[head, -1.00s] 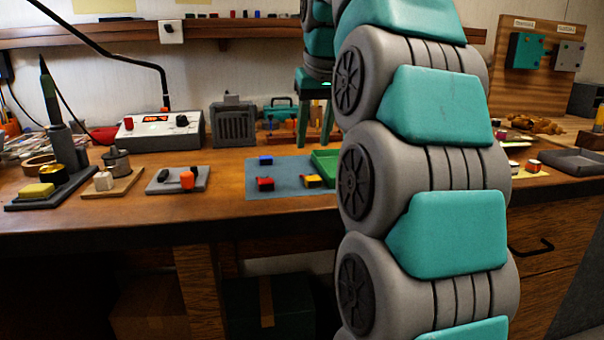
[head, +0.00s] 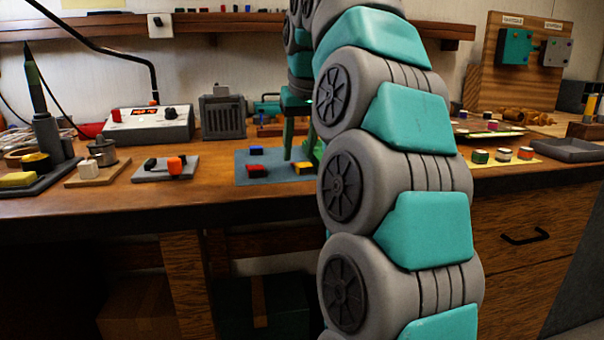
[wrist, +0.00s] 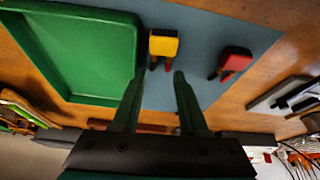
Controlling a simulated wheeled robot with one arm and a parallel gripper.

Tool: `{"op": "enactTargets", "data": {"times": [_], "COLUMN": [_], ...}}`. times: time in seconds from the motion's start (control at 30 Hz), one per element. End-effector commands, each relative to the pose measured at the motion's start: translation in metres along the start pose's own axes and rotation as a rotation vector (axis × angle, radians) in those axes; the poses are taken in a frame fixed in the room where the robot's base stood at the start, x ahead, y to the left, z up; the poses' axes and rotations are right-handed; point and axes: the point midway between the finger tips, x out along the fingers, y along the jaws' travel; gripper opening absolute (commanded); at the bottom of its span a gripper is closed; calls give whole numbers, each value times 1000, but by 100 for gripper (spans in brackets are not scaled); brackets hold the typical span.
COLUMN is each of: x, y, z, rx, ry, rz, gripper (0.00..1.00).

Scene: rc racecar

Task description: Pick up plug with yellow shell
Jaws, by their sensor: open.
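The plug with the yellow shell (wrist: 163,44) lies on the blue-grey mat (wrist: 210,25), its dark and red prongs towards my gripper in the wrist view. I see no contact. In the head view my gripper (head: 298,155) hangs over the mat beside the plug.
A red plug (wrist: 236,60) lies right of the yellow one in the wrist view. A blue plug (head: 256,151) lies at the mat's back. A green tray (wrist: 85,99) stands close on the left in the wrist view. A grey board with an orange part (head: 175,166) is left of the mat.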

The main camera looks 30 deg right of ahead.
Motion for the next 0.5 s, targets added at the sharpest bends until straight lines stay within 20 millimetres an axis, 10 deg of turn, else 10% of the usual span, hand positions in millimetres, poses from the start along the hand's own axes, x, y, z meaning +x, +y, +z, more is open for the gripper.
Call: {"op": "enactTargets", "data": {"times": [0.5], "x": [10], "y": [0], "z": [-1], "rx": [0], "ry": [5], "rz": [-1], "gripper": [29]}}
